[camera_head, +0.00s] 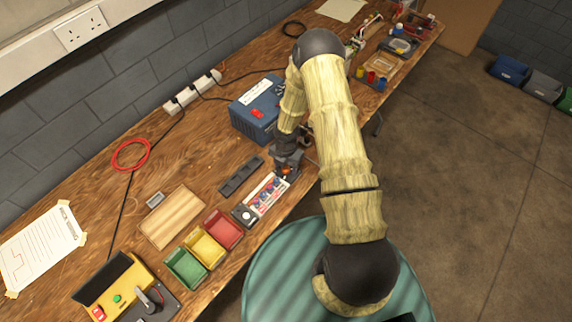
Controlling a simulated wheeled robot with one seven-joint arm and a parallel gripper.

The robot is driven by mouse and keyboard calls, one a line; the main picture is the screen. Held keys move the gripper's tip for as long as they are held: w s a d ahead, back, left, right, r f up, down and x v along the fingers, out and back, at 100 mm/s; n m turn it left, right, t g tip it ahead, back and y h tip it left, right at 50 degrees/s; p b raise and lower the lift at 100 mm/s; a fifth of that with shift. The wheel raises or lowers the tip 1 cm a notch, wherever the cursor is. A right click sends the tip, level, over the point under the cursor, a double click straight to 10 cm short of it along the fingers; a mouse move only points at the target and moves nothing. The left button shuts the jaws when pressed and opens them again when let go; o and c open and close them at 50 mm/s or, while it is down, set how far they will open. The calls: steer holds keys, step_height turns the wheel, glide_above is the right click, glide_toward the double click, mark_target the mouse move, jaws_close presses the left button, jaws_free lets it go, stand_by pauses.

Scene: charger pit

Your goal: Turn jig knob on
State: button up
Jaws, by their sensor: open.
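A narrow jig (267,194) with a pale panel of red and blue parts lies near the bench's front edge. A dark block with a round white-rimmed part (245,215) sits at its near-left end. I cannot tell for certain which part is the knob. My gripper (287,168) points down at the far-right end of the jig, over a dark area with a small orange spot. It is open. The gripper and arm hide part of that end, and I cannot tell whether the fingers touch it.
A blue box (257,107) with a red switch stands behind the gripper. A dark slotted tray (240,175) lies left of the jig. Red (224,229), yellow (204,247) and green (186,268) bins stand nearer. A yellow case (118,290) is at lower left.

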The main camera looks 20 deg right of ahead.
steer(key=c, duration=1)
